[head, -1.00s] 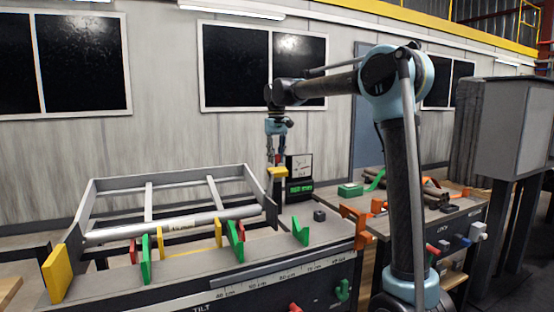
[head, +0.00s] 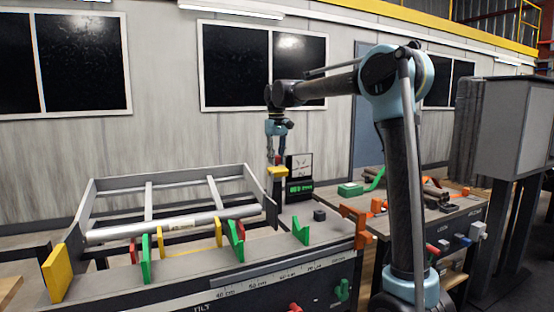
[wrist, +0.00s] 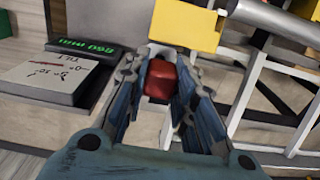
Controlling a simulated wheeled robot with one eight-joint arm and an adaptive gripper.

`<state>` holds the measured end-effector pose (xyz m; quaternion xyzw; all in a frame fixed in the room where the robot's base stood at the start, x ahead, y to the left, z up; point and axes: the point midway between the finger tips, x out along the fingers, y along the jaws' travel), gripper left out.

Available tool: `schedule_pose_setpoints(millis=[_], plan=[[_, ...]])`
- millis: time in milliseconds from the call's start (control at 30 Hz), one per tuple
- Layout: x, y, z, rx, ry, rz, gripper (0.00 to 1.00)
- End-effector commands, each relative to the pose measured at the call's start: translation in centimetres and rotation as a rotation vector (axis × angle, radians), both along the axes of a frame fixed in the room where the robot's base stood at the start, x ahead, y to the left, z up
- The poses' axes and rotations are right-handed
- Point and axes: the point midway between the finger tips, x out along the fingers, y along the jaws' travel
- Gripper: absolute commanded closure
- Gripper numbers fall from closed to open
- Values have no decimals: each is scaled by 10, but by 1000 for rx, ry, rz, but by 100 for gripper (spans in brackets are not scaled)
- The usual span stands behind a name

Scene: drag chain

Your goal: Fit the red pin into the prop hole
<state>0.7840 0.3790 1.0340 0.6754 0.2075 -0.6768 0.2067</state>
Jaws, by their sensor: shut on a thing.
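The red pin (wrist: 160,80) shows as a red block between the fingers of my gripper (wrist: 158,76) in the wrist view. My gripper is shut on it. In the head view my gripper (head: 277,158) points down above the back right of the bench, near the tilted frame's right end. A yellow piece (head: 278,171) shows just below the gripper there. In the wrist view the yellow piece (wrist: 185,22) lies beyond the fingertips, close to the red pin; I cannot tell if they touch. I cannot make out the prop hole.
A grey tilted frame (head: 180,181) with a long roller (head: 165,228) stands left of my gripper. A black box with a green display (head: 300,187) is close on the right. Green, red and yellow brackets line the bench front. A small dark cube (head: 319,215) sits on the bench.

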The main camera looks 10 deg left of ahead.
Motion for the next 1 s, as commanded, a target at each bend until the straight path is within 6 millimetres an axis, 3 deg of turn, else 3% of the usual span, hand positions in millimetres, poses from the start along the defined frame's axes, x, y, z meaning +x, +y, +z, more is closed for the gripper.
schedule_pose_setpoints(millis=[1000], plan=[[0,0,-21,0,0,0,100]])
